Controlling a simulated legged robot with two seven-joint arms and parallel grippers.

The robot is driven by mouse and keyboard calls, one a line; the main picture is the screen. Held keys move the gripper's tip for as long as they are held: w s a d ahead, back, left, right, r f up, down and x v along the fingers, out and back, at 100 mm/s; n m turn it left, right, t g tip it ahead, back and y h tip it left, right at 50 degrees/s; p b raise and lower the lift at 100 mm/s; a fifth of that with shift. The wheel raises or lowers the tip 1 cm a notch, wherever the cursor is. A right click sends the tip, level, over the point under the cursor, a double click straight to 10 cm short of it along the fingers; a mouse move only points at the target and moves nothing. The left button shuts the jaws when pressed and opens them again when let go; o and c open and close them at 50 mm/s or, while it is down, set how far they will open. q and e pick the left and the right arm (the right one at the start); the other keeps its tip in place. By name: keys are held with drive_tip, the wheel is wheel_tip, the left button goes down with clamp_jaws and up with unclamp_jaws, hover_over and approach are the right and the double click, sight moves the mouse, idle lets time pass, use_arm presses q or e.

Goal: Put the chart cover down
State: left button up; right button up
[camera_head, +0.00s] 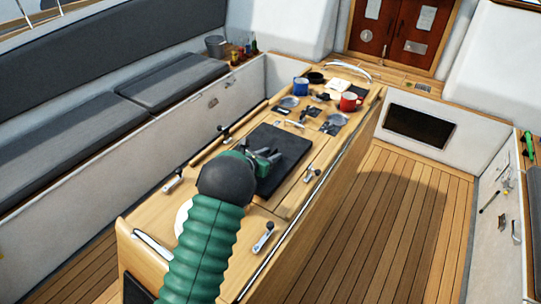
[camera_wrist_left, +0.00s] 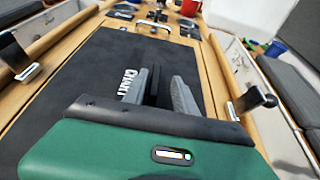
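The chart cover (camera_head: 284,146) is a dark flat rectangle on the wooden cockpit table (camera_head: 258,225). In the left wrist view the cover (camera_wrist_left: 75,95) fills much of the table top and carries white "CHART" lettering. My left gripper (camera_head: 268,156) comes in over the near left part of the cover. I cannot tell whether the fingertips touch the cover. The green arm hides part of the near table. My right gripper is not in view.
A blue mug (camera_head: 301,87), a red mug (camera_head: 348,102) and several small items stand at the table's far end. Grey cushioned benches (camera_head: 172,84) run along the left. The wooden deck (camera_head: 400,215) at right is clear.

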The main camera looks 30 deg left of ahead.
use_arm(q)
drive_tip(key=shift+s+a, duration=0.25)
drive_tip(key=v, duration=0.2)
drive_tip(key=b+v, duration=0.1)
drive_tip(key=v, duration=0.2)
drive_tip(key=shift+s+a, duration=0.1)
drive_tip(key=shift+a, duration=0.15)
drive_tip(key=v, duration=0.4)
drive_tip(key=d+v, duration=0.1)
drive_tip(key=v, duration=0.1)
drive_tip(key=shift+s+r+b, duration=0.15)
drive_tip(key=shift+b, duration=0.15)
drive_tip(key=shift+s, duration=0.1)
drive_tip(key=shift+a, duration=0.35)
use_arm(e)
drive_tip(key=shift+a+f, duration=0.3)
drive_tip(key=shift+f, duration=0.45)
